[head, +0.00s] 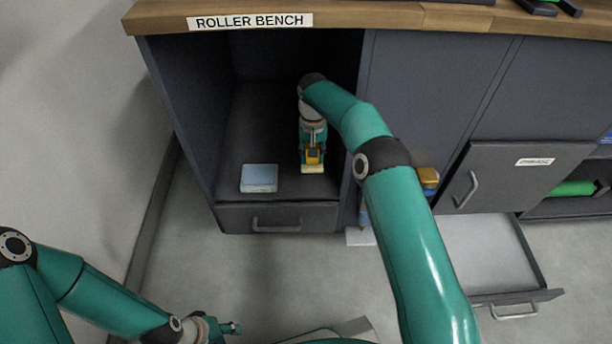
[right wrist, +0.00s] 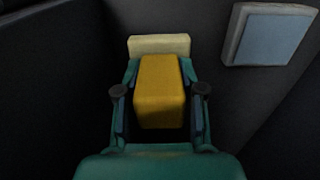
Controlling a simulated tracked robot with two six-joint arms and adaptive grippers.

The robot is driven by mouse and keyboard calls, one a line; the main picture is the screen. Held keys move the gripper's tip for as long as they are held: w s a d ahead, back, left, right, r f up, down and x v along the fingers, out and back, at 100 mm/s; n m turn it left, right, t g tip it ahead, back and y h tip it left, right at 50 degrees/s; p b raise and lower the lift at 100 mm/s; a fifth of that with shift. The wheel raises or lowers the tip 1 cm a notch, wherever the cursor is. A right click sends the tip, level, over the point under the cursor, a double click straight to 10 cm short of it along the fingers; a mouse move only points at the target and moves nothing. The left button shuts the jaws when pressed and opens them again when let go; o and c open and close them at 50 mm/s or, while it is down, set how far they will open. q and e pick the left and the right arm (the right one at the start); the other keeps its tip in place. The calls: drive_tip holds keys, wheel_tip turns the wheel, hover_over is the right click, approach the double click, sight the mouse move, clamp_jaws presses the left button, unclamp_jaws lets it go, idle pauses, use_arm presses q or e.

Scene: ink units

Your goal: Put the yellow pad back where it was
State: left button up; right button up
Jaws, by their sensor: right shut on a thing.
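The yellow pad (head: 313,155) is between the fingers of my right gripper (head: 313,150), inside the open compartment under the bench, right of its middle. It fills the gap between the fingers in the right wrist view (right wrist: 159,95). A cream block (right wrist: 159,45) shows at the pad's far end; I cannot tell whether it is part of the pad or whether it touches the compartment floor. A pale-framed blue pad (head: 259,177) lies on the floor to the left, apart from the gripper. My left gripper (head: 232,328) is low outside the bench; its fingers are too small to read.
The compartment has a dark left wall (head: 190,110) and a closed drawer (head: 278,217) below. At right are an open drawer (head: 490,255), a grey panel with a handle (head: 510,170) and a green roll (head: 572,188). A yellow-orange item (head: 428,178) shows partly behind my right arm.

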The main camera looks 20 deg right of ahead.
wheel_tip(320, 180, down, 7)
drive_tip(key=b, duration=0.2)
drive_tip(key=shift+r+b, duration=0.1)
drive_tip(key=shift+b, duration=0.2)
drive_tip(key=shift+r, duration=0.1)
drive_tip(key=o, duration=1.1)
